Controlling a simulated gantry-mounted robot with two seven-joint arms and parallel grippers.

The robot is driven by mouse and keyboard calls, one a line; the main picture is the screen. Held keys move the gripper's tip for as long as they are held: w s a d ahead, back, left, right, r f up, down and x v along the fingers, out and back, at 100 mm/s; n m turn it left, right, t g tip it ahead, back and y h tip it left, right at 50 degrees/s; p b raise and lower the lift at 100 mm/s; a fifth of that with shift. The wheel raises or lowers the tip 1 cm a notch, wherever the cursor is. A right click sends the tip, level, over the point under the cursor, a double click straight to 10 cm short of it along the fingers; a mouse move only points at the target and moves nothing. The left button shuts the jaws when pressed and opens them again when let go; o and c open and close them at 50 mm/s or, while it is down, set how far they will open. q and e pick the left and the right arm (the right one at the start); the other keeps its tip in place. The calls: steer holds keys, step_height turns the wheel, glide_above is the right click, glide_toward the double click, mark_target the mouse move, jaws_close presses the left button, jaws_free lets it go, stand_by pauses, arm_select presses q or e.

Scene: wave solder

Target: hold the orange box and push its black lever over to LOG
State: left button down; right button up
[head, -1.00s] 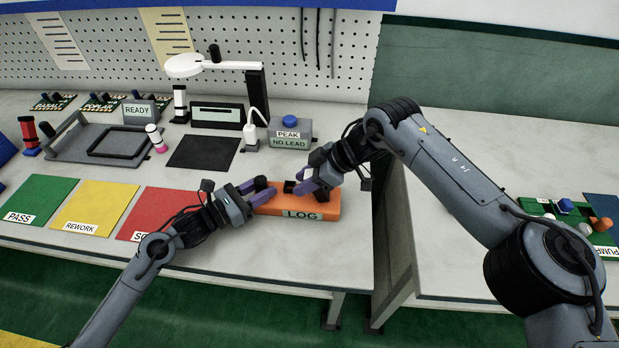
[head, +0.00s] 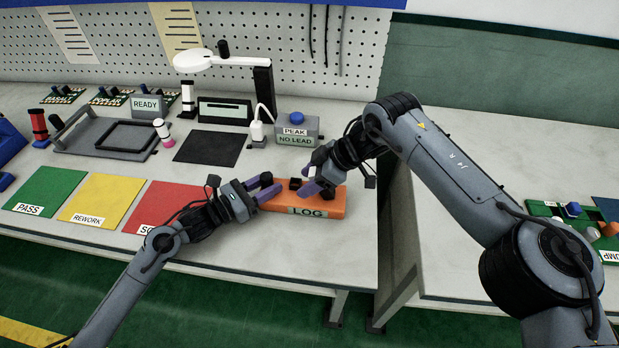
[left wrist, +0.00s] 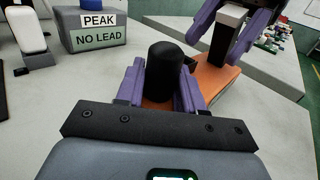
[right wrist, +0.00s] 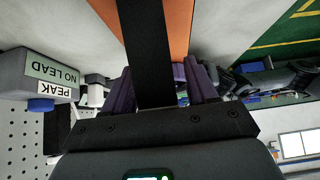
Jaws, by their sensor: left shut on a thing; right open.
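The orange box (head: 334,204) lies on the bench near its front edge, its LOG label (head: 307,211) facing front. A round black knob (left wrist: 168,72) stands at its left end. My left gripper (head: 268,190) is shut on this knob, one purple finger on each side. My right gripper (head: 314,182) is open over the box's right part. In the right wrist view a black bar (right wrist: 147,45), seemingly the lever, runs between its fingers (right wrist: 152,92); contact cannot be told. A small black block (head: 295,183) shows between the grippers in the head view.
The grey PEAK / NO LEAD box (head: 297,138) with a blue button stands behind the orange box. Red (head: 165,203), yellow (head: 101,202) and green (head: 45,190) mats lie to the left. Bare bench shows right of the box, before a gap to another bench.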

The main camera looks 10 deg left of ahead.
arm_select(q)
steer(key=shift+f, duration=0.1)
arm_select(e)
steer(key=v, duration=1.2)
stand_by(0.7)
arm_select(q)
steer(key=c, duration=0.6)
jaws_free()
steer(key=shift+d, duration=0.1)
steer(key=shift+s, duration=0.1)
steer(key=v, duration=1.2)
arm_select(e)
steer(key=shift+r, duration=0.1)
